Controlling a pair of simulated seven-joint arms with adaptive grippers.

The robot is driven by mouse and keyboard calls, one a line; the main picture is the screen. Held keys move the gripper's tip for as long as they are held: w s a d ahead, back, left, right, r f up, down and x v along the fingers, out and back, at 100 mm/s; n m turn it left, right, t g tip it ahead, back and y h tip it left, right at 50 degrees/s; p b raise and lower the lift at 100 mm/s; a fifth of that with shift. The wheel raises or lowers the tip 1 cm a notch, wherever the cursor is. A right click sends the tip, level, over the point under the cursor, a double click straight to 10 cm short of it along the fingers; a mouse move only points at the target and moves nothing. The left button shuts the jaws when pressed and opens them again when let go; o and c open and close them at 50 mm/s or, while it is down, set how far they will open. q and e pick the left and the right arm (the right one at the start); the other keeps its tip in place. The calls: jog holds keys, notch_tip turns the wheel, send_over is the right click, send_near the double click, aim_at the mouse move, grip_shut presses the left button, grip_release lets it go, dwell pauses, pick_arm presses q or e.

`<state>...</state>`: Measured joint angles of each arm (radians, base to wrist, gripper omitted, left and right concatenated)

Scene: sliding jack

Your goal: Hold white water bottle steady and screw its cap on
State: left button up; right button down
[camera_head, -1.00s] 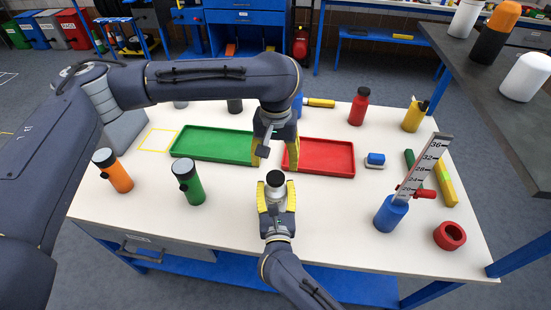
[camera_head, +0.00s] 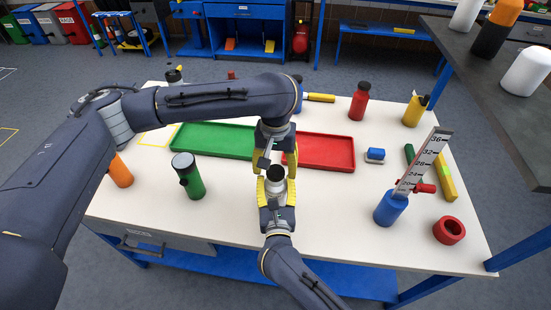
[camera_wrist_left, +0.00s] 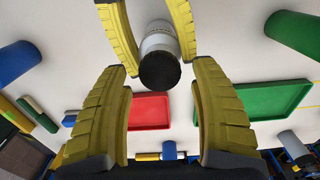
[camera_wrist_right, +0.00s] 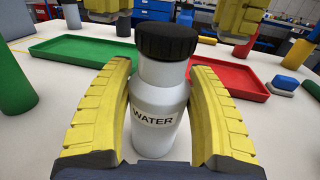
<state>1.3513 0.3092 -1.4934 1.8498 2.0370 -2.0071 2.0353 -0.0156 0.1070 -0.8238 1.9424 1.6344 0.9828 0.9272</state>
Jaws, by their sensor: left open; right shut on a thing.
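The white water bottle (camera_wrist_right: 158,100), labelled "WATER", stands upright on the table. Its black cap (camera_wrist_right: 166,40) sits on top of the neck; how tightly it is threaded I cannot tell. My right gripper (camera_head: 276,191) is shut on the bottle's body, with one yellow finger on each side. My left gripper (camera_head: 276,160) is open just above and behind the cap. In the left wrist view, the cap (camera_wrist_left: 160,70) lies between and slightly beyond the open left fingers, with no contact visible. The bottle's lower part is hidden by my right gripper in the head view.
A green tray (camera_head: 215,127) and a red tray (camera_head: 352,151) lie behind the bottle. A green bottle (camera_head: 187,176) stands to the left. The table front is clear.

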pick_arm(q)
jog(key=shift+f, duration=1.35)
jog(key=shift+c, duration=0.5)
